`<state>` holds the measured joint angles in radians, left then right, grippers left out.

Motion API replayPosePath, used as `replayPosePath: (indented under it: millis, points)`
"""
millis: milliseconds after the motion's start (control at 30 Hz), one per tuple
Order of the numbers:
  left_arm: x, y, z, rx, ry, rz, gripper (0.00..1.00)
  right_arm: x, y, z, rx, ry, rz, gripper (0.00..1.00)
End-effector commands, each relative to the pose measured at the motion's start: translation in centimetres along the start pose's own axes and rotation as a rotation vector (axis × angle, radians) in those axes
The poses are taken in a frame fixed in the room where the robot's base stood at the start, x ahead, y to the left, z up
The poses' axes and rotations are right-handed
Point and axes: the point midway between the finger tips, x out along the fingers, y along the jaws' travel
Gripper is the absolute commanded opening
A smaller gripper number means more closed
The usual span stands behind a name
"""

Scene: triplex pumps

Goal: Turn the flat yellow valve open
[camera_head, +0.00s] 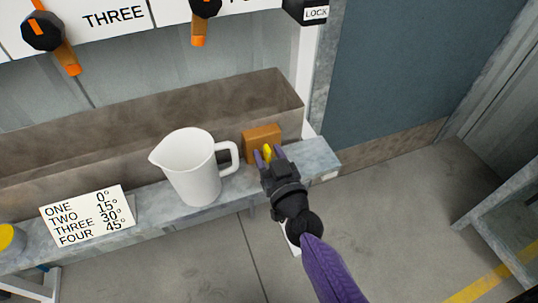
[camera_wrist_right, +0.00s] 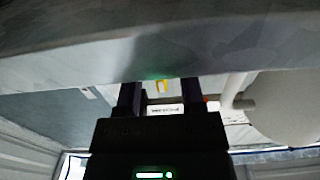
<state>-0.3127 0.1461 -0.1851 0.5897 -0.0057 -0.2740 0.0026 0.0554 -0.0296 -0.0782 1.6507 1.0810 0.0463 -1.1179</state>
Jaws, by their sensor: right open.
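The flat yellow valve (camera_head: 267,152) shows as a small yellow piece in front of an orange-brown block (camera_head: 262,136) at the right end of the ledge. My right gripper (camera_head: 269,155) is open, with its purple-tipped fingers on either side of the yellow piece. Whether they touch it I cannot tell. Most of the valve is hidden by the gripper. My left gripper is not in view.
A white pitcher (camera_head: 190,168) stands on the grey ledge (camera_head: 318,160), left of the gripper. A numbered card (camera_head: 88,216) and a yellow object (camera_head: 10,238) are further left. Orange-handled valves (camera_head: 45,35) are on the panel above. The floor at right is clear.

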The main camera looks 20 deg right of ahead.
Motion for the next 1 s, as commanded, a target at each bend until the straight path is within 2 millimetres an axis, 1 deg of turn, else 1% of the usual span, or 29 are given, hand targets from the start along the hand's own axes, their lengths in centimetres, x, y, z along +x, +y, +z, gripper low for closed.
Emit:
replayPosePath:
  millis: [100, 167, 200, 267, 300, 333, 367, 767, 1000]
  points:
    - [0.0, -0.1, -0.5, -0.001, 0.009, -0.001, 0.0, 0.0, 0.0, 0.0, 0.0, 0.0, 0.0, 0.5]
    - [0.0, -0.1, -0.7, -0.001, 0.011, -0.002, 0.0, 0.0, 0.0, 0.0, 0.0, 0.0, 0.0, 0.37]
    - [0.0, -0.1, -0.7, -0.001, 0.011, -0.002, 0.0, 0.0, 0.0, 0.0, 0.0, 0.0, 0.0, 0.29]
    - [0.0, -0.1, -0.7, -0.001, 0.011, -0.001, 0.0, 0.0, 0.0, 0.0, 0.0, 0.0, 0.0, 0.16]
    - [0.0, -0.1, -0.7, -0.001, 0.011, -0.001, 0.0, 0.0, 0.0, 0.0, 0.0, 0.0, 0.0, 0.08]
    - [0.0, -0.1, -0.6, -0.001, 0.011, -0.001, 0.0, 0.0, 0.0, 0.0, 0.0, 0.0, 0.0, 0.01]
    - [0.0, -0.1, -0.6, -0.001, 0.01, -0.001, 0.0, 0.0, 0.0, 0.0, 0.0, 0.0, 0.0, 0.0]
    - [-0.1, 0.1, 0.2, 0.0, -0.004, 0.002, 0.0, -0.1, 0.0, 0.0, 0.017, -0.001, -0.001, 0.0]
    - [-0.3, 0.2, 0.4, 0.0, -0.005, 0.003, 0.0, -0.1, 0.0, 0.0, 0.13, 0.0, -0.001, 0.0]
